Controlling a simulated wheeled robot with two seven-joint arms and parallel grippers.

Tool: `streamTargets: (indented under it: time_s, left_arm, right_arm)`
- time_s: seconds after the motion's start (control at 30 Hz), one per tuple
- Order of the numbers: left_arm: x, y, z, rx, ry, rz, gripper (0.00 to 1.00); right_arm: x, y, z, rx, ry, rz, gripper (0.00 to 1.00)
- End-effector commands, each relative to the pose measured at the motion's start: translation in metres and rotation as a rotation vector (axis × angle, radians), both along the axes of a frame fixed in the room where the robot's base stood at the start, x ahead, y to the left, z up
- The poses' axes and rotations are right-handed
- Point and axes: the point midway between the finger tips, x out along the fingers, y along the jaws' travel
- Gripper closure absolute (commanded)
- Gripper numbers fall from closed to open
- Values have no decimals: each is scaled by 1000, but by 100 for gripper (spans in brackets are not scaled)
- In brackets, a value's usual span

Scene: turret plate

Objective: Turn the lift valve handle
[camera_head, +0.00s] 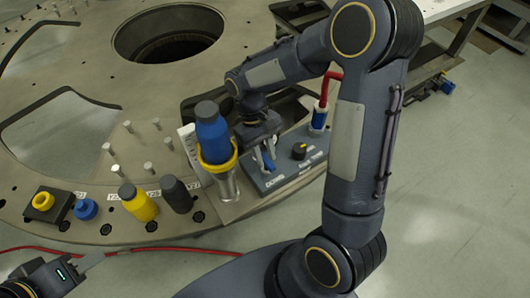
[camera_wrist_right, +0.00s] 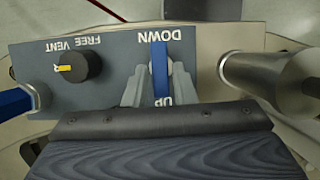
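The lift valve handle (camera_wrist_right: 160,72) is a blue lever on a grey-blue panel (camera_head: 287,170). In the right wrist view it stands between the upside-down words DOWN and UP. In the head view the handle (camera_head: 268,162) is partly hidden by my right gripper (camera_head: 264,158). The right gripper's two grey fingers (camera_wrist_right: 160,88) lie one on each side of the lever, very near it. Whether both touch it is unclear. My left gripper (camera_head: 88,262) is low at the left edge, away from the panel, its finger gap not clear.
A black FREE VENT knob (camera_wrist_right: 78,67) sits beside the lever. A blue bottle in a yellow-rimmed metal holder (camera_head: 223,172) stands close to the right gripper. A red-and-blue fitting (camera_head: 319,117) is at the panel's far end. Yellow (camera_head: 138,203) and black (camera_head: 176,195) cylinders stand left.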

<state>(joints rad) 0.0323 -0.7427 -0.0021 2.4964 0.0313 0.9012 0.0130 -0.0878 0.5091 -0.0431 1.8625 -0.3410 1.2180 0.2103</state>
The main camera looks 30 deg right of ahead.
Motion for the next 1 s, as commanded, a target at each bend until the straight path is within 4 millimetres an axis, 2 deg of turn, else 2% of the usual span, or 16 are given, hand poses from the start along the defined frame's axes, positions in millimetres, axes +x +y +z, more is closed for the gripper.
streamTargets:
  time_s: [0.03,0.1,0.47,0.8,1.0]
  left_arm:
    - [0,0,0,0,0,0,64]
    - [0,0,0,0,0,0,64]
    - [0,0,-1,0,0,0,64]
    - [0,0,-7,0,0,0,64]
    - [0,0,-8,0,0,0,64]
  right_arm:
    - [0,0,0,0,0,0,69]
    - [0,0,0,0,1,-1,62]
    - [2,1,6,0,1,-3,62]
    - [24,3,56,0,-2,-2,62]
    - [29,3,71,0,1,-1,62]
